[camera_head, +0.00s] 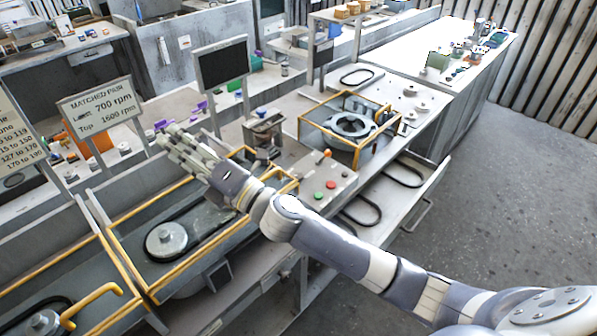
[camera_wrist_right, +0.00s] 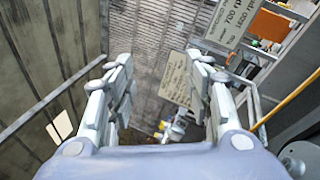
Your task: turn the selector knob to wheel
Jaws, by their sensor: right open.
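A grey control box (camera_head: 328,182) stands on the bench right of centre in the head view, with a red button and a green button on its top. A small orange handle (camera_head: 324,156) stands up at its back edge. I cannot make out which part is the selector knob or where it points. My right gripper (camera_head: 172,143) is in the air to the left of the box, its fingers pointing left and away from it. It is open and empty in the wrist view (camera_wrist_right: 162,82). My left gripper is out of view.
Yellow-framed belt bays with a round pulley (camera_head: 166,240) lie below my right arm. A sign (camera_head: 98,103) and a dark monitor (camera_head: 221,64) stand behind the gripper. A yellow guard frame (camera_head: 349,150) surrounds a blower housing (camera_head: 349,125) behind the box. Open floor lies at right.

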